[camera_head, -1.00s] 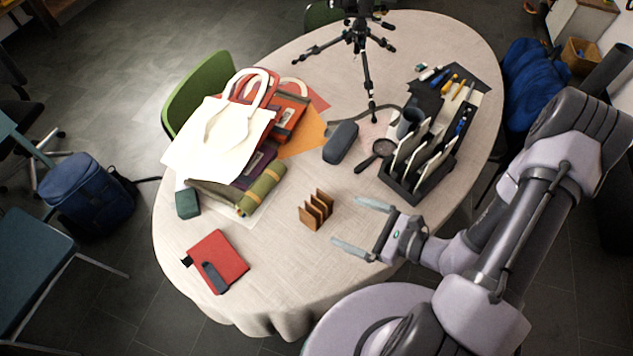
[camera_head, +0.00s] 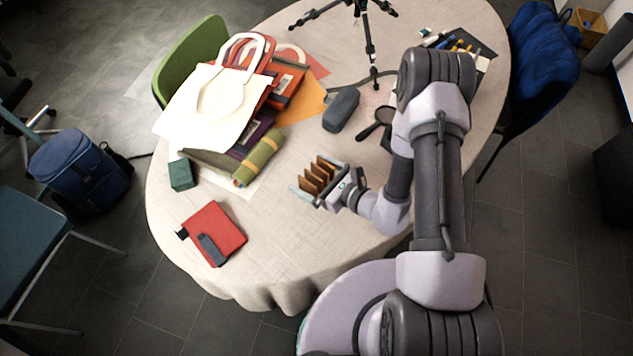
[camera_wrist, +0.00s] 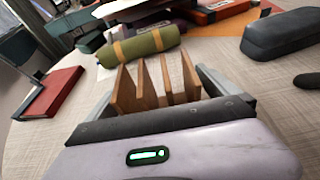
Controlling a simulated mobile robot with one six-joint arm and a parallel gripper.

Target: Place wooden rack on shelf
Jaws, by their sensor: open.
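The small brown wooden rack (camera_head: 318,176) has several upright slats and stands on the table (camera_head: 270,235). In the wrist view the rack (camera_wrist: 155,88) is right in front of my gripper. My gripper (camera_head: 315,178) is open, with one finger on each side of the rack; I cannot tell whether the fingers touch it. In the wrist view my gripper (camera_wrist: 158,95) has its palm bar close in front of the slats, hiding the rack's lower part. No shelf can be made out.
A red notebook (camera_head: 213,233), a green box (camera_head: 181,174), an olive roll (camera_head: 259,157) and a white bag (camera_head: 205,112) lie to the left. A dark case (camera_head: 341,109) and a tripod (camera_head: 368,50) stand behind. My arm covers the table's right side.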

